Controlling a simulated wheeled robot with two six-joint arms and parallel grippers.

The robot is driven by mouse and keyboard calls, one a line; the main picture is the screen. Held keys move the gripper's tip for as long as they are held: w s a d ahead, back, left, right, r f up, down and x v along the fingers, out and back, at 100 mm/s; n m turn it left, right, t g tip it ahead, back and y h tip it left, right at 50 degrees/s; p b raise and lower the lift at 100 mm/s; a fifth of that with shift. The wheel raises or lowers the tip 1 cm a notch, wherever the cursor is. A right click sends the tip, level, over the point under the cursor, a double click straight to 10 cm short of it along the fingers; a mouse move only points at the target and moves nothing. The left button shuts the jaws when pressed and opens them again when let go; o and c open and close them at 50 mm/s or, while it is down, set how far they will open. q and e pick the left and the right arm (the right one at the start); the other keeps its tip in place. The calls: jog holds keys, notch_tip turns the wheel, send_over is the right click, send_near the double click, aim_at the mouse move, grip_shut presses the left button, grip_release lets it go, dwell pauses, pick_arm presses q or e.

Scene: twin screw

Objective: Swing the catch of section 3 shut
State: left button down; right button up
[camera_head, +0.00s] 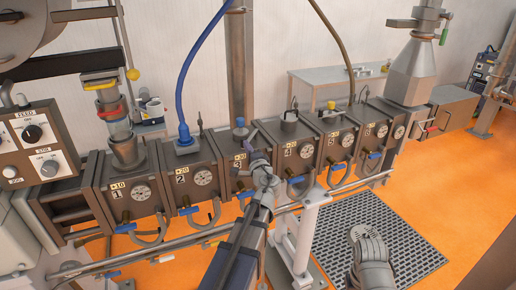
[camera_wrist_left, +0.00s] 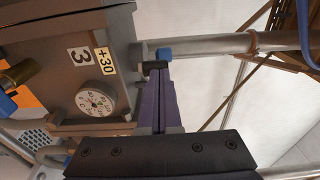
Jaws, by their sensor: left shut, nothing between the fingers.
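Section 3 (camera_head: 222,181) is a dark grey box in the middle of the row, with a "3", a +30 label and a dial. It fills the left of the left wrist view (camera_wrist_left: 62,104). On its top edge is a small upright fitting with a blue knob (camera_head: 240,122), also in the left wrist view (camera_wrist_left: 164,54); I cannot tell surely whether this is the catch. My left gripper (camera_head: 246,136) reaches up in front of the section. Its purple fingers (camera_wrist_left: 157,76) are together and empty, their tips close to a small dark piece below the knob. Contact is unclear.
Section 2 (camera_head: 181,180) stands left and section 4 (camera_head: 277,159) right. A blue cable (camera_head: 183,88) rises from section 2. Blue-handled valves and a horizontal pipe run below. A dark floor grate (camera_head: 415,240) lies at right.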

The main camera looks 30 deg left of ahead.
pick_arm(q)
jog(key=shift+m+t+h, duration=0.7)
jog(key=shift+h, duration=0.2)
jog(key=a, duration=1)
jog(key=shift+w+a, duration=0.3)
jog(key=shift+a, duration=0.05)
jog(key=shift+w+a, duration=0.35)
jog(key=shift+a, duration=0.35)
jog(key=shift+w+a, duration=0.3)
jog(key=shift+a, duration=0.4)
jog(key=shift+s+d, duration=0.25)
jog(key=shift+d, duration=0.05)
jog(key=s+d, duration=0.2)
jog(key=s, duration=1)
jog(key=shift+s+d, duration=0.15)
